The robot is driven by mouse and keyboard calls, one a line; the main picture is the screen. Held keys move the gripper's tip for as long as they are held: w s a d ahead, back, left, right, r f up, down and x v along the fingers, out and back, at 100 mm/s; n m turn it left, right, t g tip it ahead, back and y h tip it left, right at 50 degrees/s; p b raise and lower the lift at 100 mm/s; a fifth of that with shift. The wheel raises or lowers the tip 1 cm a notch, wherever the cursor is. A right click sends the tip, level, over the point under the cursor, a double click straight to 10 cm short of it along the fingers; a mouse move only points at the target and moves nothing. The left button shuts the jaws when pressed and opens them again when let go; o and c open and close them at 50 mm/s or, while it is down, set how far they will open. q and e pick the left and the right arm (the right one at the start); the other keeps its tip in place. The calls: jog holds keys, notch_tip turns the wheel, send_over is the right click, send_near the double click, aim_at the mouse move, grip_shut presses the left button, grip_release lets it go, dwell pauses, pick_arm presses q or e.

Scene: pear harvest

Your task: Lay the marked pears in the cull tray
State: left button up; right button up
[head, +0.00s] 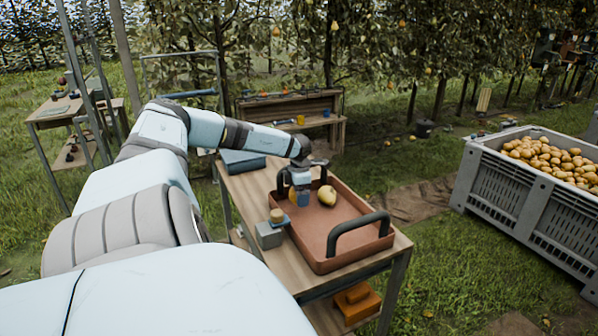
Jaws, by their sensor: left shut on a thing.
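The reddish-brown cull tray (350,256) with dark handles sits on a wooden table. A pale yellow pear (327,195) lies in its far part. My left gripper (300,202) points down over the tray's far left part, just left of that pear. It is shut on what looks like a pear (293,196), of which only a small orange-yellow patch shows. Whether the held pear touches the tray floor, I cannot tell. No mark is clear on either pear. My right gripper is out of view.
A grey block with a blue and tan piece (270,234) stands left of the tray. A blue-grey box (242,163) is at the table's far left. A grey crate (515,182) full of pears stands at right. The tray's near half is empty.

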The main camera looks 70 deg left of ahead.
aim_at(299, 211)
pick_arm(q)
jog(key=shift+f, duration=0.4)
jog(key=shift+f+b, duration=0.4)
jog(key=shift+b, duration=0.05)
jog(key=shift+f, duration=0.35)
jog(key=shift+f+b, duration=0.75)
jog(key=shift+f, duration=0.1)
dwell(0.6)
jog(key=o, duration=0.9)
jog(key=shift+c, duration=0.2)
jog(key=shift+r, duration=0.15)
